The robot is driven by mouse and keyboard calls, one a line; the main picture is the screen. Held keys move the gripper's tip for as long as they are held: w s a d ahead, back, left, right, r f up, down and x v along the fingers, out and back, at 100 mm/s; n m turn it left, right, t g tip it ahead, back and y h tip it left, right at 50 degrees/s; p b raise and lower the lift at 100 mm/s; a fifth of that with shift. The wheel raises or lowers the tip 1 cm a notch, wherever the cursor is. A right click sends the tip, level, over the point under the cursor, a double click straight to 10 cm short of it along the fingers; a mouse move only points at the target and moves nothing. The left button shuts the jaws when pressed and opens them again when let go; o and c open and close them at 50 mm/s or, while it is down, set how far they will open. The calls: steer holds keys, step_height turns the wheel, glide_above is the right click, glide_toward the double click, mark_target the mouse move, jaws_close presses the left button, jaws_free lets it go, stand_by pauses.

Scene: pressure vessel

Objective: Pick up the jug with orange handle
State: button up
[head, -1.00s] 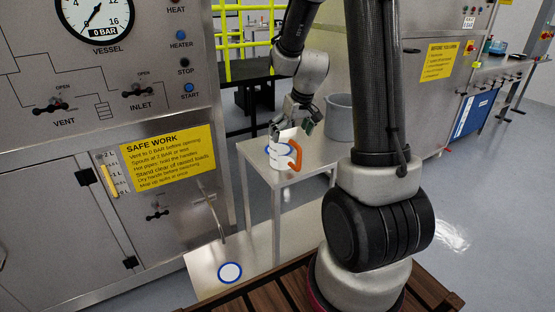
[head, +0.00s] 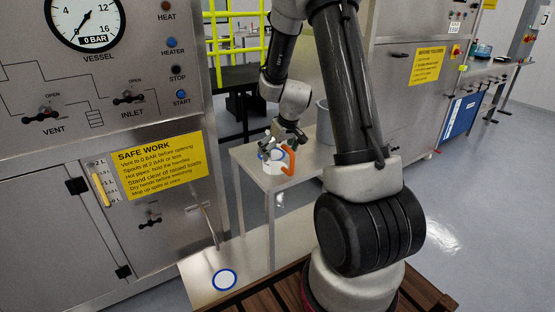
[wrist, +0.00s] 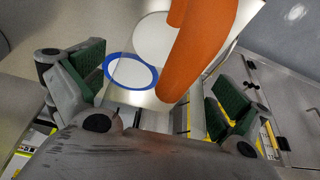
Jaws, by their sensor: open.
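In the wrist view the orange handle (wrist: 196,48) reaches between my open fingers (wrist: 158,88), with a green-padded finger on either side. The white jug body (wrist: 154,38) lies beside the handle. I see no finger pressing on the handle. The blue ring (wrist: 131,73) shows just left of the handle.
The steel table (head: 248,158) also carries a grey pot (head: 324,125), partly behind my arm. The vessel panel (head: 100,110) stands at the left.

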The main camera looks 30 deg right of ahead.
steer(key=c, duration=1)
steer(key=shift+o, duration=0.2)
steer(key=shift+r, duration=0.1)
